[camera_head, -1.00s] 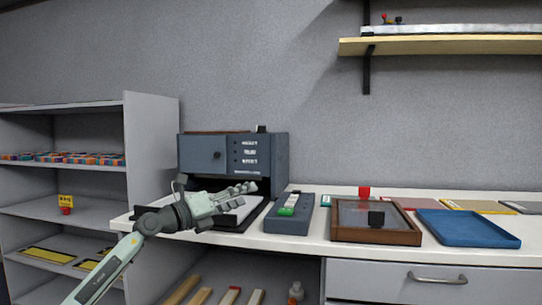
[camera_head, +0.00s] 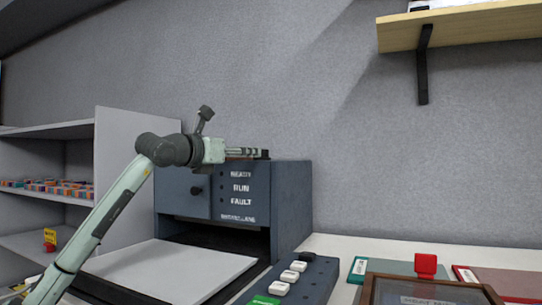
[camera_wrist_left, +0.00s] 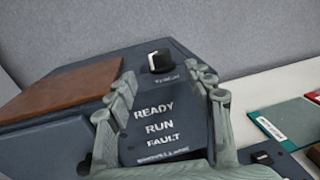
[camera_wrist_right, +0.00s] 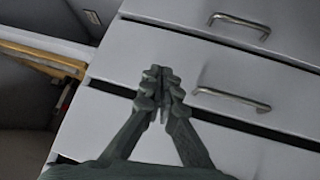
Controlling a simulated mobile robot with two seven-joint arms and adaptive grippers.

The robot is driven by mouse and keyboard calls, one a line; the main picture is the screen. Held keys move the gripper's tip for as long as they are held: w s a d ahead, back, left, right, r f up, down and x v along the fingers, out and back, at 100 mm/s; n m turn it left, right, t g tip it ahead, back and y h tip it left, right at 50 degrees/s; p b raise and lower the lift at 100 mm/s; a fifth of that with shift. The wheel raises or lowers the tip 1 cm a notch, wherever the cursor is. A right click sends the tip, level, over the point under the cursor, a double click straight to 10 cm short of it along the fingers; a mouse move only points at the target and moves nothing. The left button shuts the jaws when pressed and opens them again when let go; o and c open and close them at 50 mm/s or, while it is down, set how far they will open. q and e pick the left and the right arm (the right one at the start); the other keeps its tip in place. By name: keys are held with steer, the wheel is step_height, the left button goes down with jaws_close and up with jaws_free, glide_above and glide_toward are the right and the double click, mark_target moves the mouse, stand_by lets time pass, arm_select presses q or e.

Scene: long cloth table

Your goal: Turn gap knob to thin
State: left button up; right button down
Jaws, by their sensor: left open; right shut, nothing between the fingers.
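The dark blue-grey machine (camera_head: 290,200) stands on the table, with READY, RUN and FAULT lettering on its front. In the left wrist view a black knob (camera_wrist_left: 160,61) with a white pointer mark stands on the machine's top, with small unreadable lettering in front of it. The knob also shows as a small dark shape at the fingertips in the head view (camera_head: 265,154). My left gripper (camera_head: 256,153) is open just above the machine's top edge. In its wrist view the fingers (camera_wrist_left: 162,78) lie either side of the knob, apart from it. My right gripper (camera_wrist_right: 161,72) is shut and empty.
A white sheet (camera_head: 170,270) lies in front of the machine. A panel of white and green buttons (camera_head: 300,275) stands to its right. Drawers with metal handles (camera_wrist_right: 232,100) lie beyond my right gripper. A shelf (camera_head: 460,25) hangs at upper right.

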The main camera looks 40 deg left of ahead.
steer(key=s+d+f+m+g+h+p, duration=0.1)
steer(key=s+d+f+g+h+p, duration=0.2)
steer(key=s+d, duration=0.35)
arm_select(q)
steer(key=w, duration=0.5)
steer(key=shift+a+r+p, duration=0.3)
steer(key=shift+a+p, duration=0.05)
steer(key=shift+a, duration=0.05)
steer(key=shift+w+a+f+p, duration=0.15)
steer(key=shift+w+p, duration=0.25)
steer(key=shift+w, duration=0.4)
steer(key=shift+w+f, duration=0.1)
steer(key=shift+w, duration=0.35)
arm_select(e)
step_height(320, 180, down, 6)
steer(key=g+y, duration=0.1)
steer(key=g, duration=0.1)
steer(key=shift+f, duration=0.25)
arm_select(q)
steer(key=shift+c, duration=0.5)
arm_select(e)
steer(key=shift+s, duration=0.1)
arm_select(q)
steer(key=c, duration=1.1)
